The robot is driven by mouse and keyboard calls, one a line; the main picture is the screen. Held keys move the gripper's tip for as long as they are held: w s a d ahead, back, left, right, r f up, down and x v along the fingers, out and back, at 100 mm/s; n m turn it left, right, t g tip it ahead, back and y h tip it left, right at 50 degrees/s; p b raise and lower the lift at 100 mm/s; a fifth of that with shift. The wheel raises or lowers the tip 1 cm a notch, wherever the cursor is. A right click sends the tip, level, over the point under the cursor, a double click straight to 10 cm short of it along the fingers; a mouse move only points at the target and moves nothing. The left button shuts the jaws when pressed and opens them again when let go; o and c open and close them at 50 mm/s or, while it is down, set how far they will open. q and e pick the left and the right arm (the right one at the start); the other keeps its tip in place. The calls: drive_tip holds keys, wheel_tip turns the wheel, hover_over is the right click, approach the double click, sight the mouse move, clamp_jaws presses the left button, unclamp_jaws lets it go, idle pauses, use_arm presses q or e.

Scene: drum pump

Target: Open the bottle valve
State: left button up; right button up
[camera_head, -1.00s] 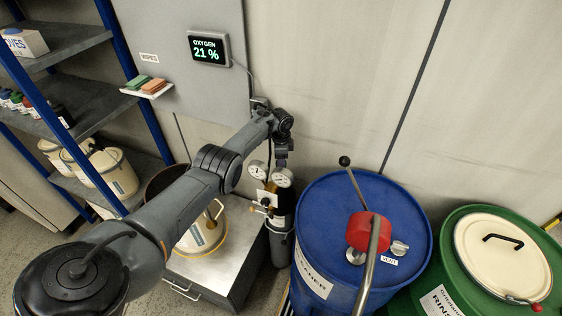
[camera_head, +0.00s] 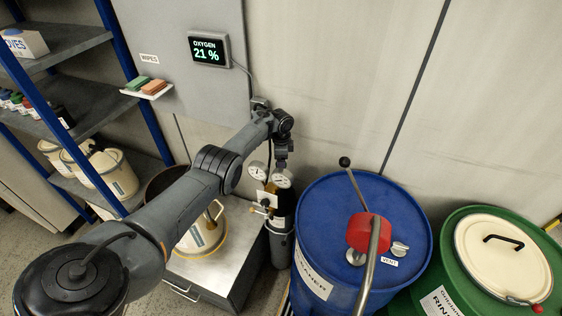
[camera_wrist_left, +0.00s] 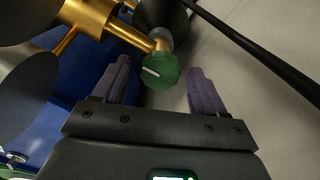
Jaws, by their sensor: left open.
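The gas bottle (camera_head: 281,212) stands upright between the steel cabinet and the blue drum, with two round gauges on its brass regulator (camera_head: 268,187). In the left wrist view, the bottle valve's green round knob (camera_wrist_left: 160,71) with a white mark lies between my left gripper's fingers. Brass fittings (camera_wrist_left: 92,18) run to the upper left of it. My left gripper (camera_wrist_left: 160,85) is open, with its two purple-grey fingers apart on either side of the knob; I cannot see either finger touching it. In the head view, my left arm reaches to above the bottle and its fingers are hard to make out. My right gripper is not in view.
The blue drum (camera_head: 327,215) with a red pump (camera_head: 366,232) and lever stands right of the bottle. A green drum (camera_head: 458,262) stands further right. A steel cabinet (camera_head: 232,258) with a cream pail (camera_head: 203,236) is left. A black hose (camera_wrist_left: 262,57) crosses the upper right of the wrist view.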

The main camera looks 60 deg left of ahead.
use_arm(q)
wheel_tip(320, 180, up, 11)
drive_tip(key=p, duration=0.4)
drive_tip(key=shift+f, duration=0.15)
